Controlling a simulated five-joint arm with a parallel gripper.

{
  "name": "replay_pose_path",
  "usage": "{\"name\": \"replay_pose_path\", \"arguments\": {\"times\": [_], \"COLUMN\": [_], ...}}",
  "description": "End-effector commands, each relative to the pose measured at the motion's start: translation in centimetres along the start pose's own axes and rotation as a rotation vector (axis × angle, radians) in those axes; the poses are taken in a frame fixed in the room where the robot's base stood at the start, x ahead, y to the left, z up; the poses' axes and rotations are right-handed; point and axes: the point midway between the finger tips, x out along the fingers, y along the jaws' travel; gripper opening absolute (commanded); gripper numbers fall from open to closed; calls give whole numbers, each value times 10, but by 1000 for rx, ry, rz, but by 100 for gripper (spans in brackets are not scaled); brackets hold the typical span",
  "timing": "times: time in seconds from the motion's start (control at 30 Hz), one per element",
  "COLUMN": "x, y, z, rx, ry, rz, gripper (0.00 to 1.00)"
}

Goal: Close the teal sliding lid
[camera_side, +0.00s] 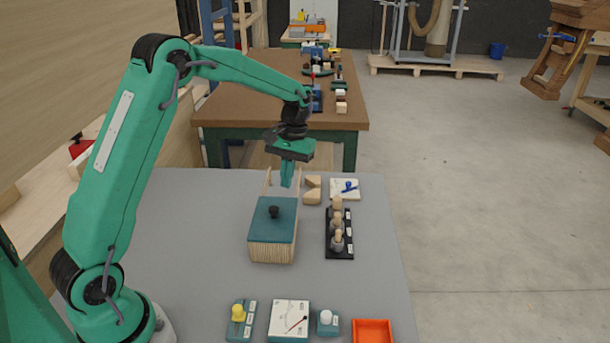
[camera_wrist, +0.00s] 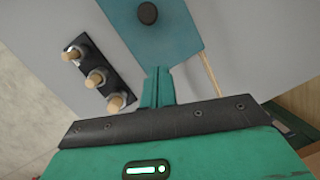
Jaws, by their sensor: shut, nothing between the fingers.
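The teal lid (camera_side: 282,230) with a dark round knob (camera_side: 274,211) lies on a box with ribbed wooden walls (camera_side: 271,253). Thin pale rails (camera_side: 299,181) stick out past the lid's far end. The lid covers the box top as far as I can see; I cannot tell whether a gap is left. My gripper (camera_side: 287,184) is shut and empty, pointing down by the far end of the lid, between the rails. In the wrist view its fingers (camera_wrist: 157,88) are just short of the lid's edge (camera_wrist: 170,45); I cannot tell if they touch.
A black rack with several wooden pegs (camera_side: 338,234) stands right of the box. Wooden blocks (camera_side: 312,190) and a white plate with a blue item (camera_side: 346,188) are behind it. A meter (camera_side: 289,318), button units and an orange tray (camera_side: 372,331) line the front. The grey table left of the box is clear.

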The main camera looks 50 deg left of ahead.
Motion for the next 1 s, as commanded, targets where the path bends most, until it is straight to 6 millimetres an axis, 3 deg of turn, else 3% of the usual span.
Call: {"name": "replay_pose_path", "arguments": {"times": [0.2,0.4,1.0], "x": [-38,-63,-82], "y": [-2,-4,-4], "z": [-2,-2,6], "rx": [-1,-1,13], "ry": [2,1,20], "rz": [2,2,6], "gripper": [0,0,0]}}
